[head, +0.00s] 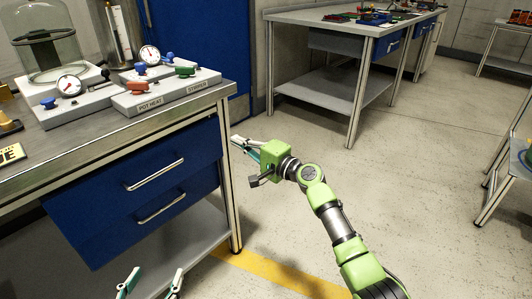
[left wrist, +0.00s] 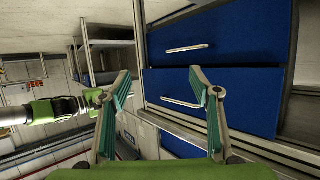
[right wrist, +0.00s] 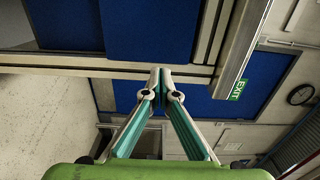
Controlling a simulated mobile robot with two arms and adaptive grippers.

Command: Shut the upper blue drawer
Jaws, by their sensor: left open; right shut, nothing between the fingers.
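The upper blue drawer (head: 110,185) is in the left bench, with a silver bar handle (head: 155,174). In the upside-down left wrist view its front (left wrist: 245,95) lies below the lower drawer's. A thin grey strip shows between the two fronts; how far the drawer stands out is hard to tell. My left gripper (head: 152,280) is open and empty, apart from the drawers, in front of them; it also shows in the left wrist view (left wrist: 160,76). My right gripper (head: 236,144) is shut and empty beside the bench's right front corner; its fingertips meet in the right wrist view (right wrist: 160,72).
The lower blue drawer (head: 125,228) has its own handle. The bench top (head: 90,128) carries gauge blocks and a glass jar (head: 45,45). A bench leg (head: 230,190) stands near my right gripper. The floor (head: 420,180) to the right is clear.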

